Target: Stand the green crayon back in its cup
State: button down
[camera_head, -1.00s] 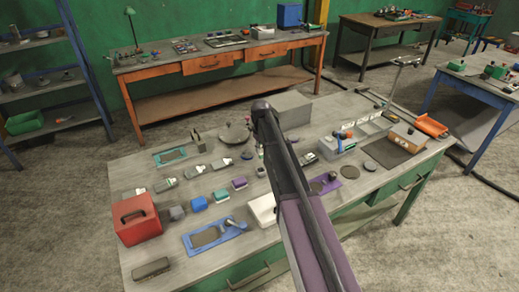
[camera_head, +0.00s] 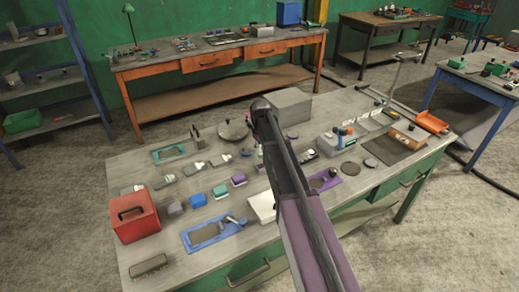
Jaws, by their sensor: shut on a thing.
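My arm (camera_head: 287,178) reaches up from the bottom edge over the wooden workbench (camera_head: 205,262), and its bend stands near the middle of the picture. My gripper cannot be made out; the arm hides the part of the bench behind it. I cannot pick out the green crayon or its cup among the small things on the bench. Small dark objects show just left of the arm, too small and too covered to name.
A red box (camera_head: 134,225), a blue tray (camera_head: 190,240), a white box (camera_head: 260,207) and several small coloured blocks crowd the bench. A grey box (camera_head: 291,107) stands behind the arm. An orange tray (camera_head: 432,122) lies at the right end.

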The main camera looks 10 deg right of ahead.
aim_at(261, 158)
jog(key=shift+f+b, duration=3.3)
jog(key=shift+f, duration=0.25)
jog(key=c, duration=0.5)
grip_release()
